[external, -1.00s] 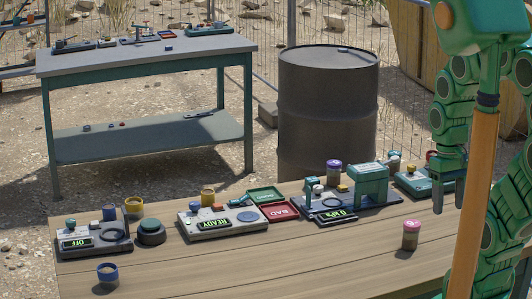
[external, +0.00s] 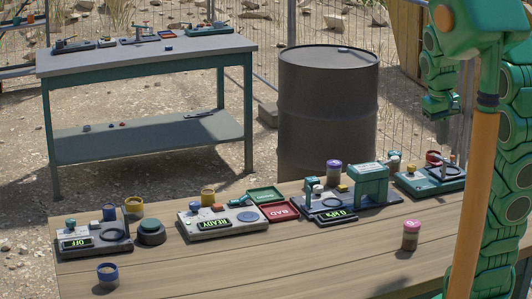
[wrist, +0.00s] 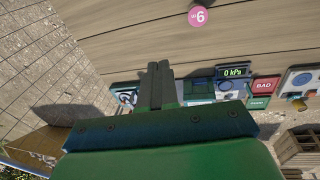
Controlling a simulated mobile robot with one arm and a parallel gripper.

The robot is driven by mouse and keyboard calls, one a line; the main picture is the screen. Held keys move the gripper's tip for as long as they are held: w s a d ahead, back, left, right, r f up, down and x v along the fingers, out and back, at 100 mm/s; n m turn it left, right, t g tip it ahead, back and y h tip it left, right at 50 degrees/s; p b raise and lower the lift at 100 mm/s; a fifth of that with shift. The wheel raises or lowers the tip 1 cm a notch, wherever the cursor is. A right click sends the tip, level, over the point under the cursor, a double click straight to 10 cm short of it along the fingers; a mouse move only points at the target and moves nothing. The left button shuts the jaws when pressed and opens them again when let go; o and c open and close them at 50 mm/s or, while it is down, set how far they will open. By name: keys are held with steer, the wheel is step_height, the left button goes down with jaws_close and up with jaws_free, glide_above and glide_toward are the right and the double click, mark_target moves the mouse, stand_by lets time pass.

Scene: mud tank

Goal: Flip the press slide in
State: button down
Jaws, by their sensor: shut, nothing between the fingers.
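The press (external: 368,186) is on the wooden table, with a dark blue base, a teal block and a green-lit display. The display (wrist: 233,72) reads 0 kPa in the wrist view. The slide cannot be told apart clearly from the press's other small parts. My gripper (external: 442,133) is in the air above and behind the right end of the table, right of the press and apart from it. In the wrist view its two dark fingers (wrist: 160,66) are together and empty, and my gripper's body hides part of the table.
A teal device (external: 430,180) with a dark ring stands right of the press. A pink-lidded jar (external: 411,235) is in front; its lid shows in the wrist view (wrist: 198,17). Red and green trays (external: 280,211) lie left of the press. A barrel (external: 328,110) stands behind.

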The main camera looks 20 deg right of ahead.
steer(key=w+a+f+m+h, duration=0.1)
steer(key=w+a, duration=0.3)
steer(key=w, duration=0.3)
steer(key=w+a+f+t+h, duration=0.1)
steer(key=w+a+h, duration=0.15)
steer(key=w, duration=0.45)
steer(key=w+a+f+m, duration=0.1)
steer(key=w+a, duration=0.3)
steer(key=w, duration=0.3)
steer(key=w+a+f+t, duration=0.1)
steer(key=a+f, duration=0.3)
steer(key=a, duration=0.4)
steer(key=w+a+f+n+t, duration=0.1)
steer(key=w+a+f, duration=0.2)
steer(key=a, duration=0.5)
steer(key=w+a+f, duration=0.3)
steer(key=a+f, duration=0.2)
steer(key=a, duration=0.3)
steer(key=shift+n+t, duration=0.3)
steer(key=shift+t, duration=0.1)
steer(key=shift+d+h, duration=0.1)
steer(key=shift+h, duration=0.15)
steer(key=w+d+f, duration=0.3)
steer(key=d+f, duration=0.5)
steer(key=shift+w+d, duration=0.35)
